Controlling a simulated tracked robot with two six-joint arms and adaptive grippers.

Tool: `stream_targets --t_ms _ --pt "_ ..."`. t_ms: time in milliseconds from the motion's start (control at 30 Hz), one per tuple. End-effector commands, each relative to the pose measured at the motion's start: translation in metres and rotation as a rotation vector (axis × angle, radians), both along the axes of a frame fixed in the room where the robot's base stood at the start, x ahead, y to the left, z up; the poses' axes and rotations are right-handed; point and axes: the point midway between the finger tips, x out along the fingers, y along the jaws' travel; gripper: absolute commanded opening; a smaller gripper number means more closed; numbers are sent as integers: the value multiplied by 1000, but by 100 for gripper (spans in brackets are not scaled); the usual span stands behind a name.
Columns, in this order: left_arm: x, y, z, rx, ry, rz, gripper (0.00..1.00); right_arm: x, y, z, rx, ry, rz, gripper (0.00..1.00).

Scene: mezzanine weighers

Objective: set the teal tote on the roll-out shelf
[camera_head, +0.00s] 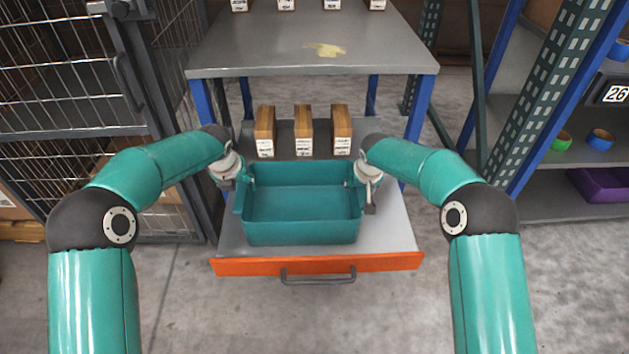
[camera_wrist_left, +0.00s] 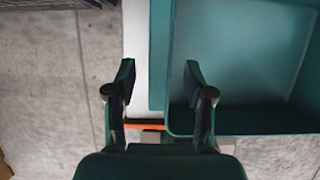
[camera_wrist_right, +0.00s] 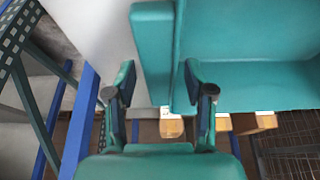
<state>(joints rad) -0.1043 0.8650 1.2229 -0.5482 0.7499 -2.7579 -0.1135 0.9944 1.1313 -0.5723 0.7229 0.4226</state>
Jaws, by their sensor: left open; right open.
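The teal tote (camera_head: 302,232), open-topped and empty, sits upright over the pulled-out roll-out shelf (camera_head: 392,236) and appears to rest on it, near the orange front edge. My left gripper (camera_head: 234,180) is open at the tote's left side; in the left wrist view its fingers (camera_wrist_left: 160,85) stand either side of the tote's side rim (camera_wrist_left: 158,60). My right gripper (camera_head: 368,182) is open at the tote's right side; in the right wrist view its fingers (camera_wrist_right: 158,85) stand either side of the side rim (camera_wrist_right: 153,45). Whether any finger touches the rim cannot be told.
Several wooden blocks with white labels, such as the middle one (camera_head: 303,130), stand on the shelf behind the tote. A grey tabletop (camera_head: 260,50) is above them. A wire cage (camera_head: 70,90) stands left, and a blue-post rack (camera_head: 545,95) right. The floor in front is clear.

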Motion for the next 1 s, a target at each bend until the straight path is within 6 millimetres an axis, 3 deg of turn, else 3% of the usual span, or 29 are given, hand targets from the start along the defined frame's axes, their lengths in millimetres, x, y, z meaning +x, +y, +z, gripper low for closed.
stream_targets --t_ms 100,300,567,1000 --pt "-10 0 25 0 -2 0 53 0 0 0 0 0 0 53" --pt "-22 0 55 1 -2 -1 53 0 0 0 0 0 0 53" --pt "-28 0 68 1 1 -1 53 -3 0 9 0 -1 0 53" --pt "-28 0 67 1 1 -1 53 -33 0 83 1 -3 0 53"
